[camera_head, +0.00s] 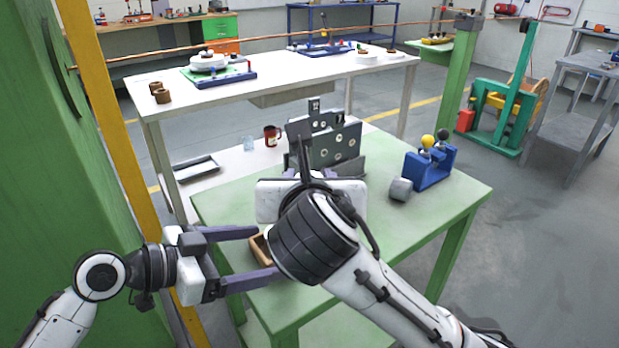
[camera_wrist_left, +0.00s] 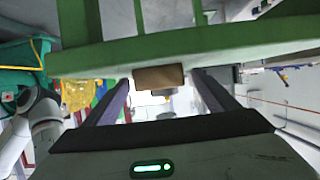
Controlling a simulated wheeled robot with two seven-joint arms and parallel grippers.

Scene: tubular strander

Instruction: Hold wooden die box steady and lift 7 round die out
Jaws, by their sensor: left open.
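The wooden die box (camera_head: 259,246) sits near the left edge of the green table, mostly hidden behind my right arm. In the left wrist view the box (camera_wrist_left: 158,77) shows as a brown block between the fingers. My left gripper (camera_head: 263,256) is open, one finger on either side of the box's near end; I cannot tell whether they touch it. My right gripper (camera_head: 303,150) is above the table, pointing away from the head camera toward the dark plates; its wrist hides most of it, and its opening cannot be judged. No round die inside the box is visible.
Dark upright plates with round holes (camera_head: 338,147) stand behind my right gripper. A red mug (camera_head: 272,135) stands behind.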

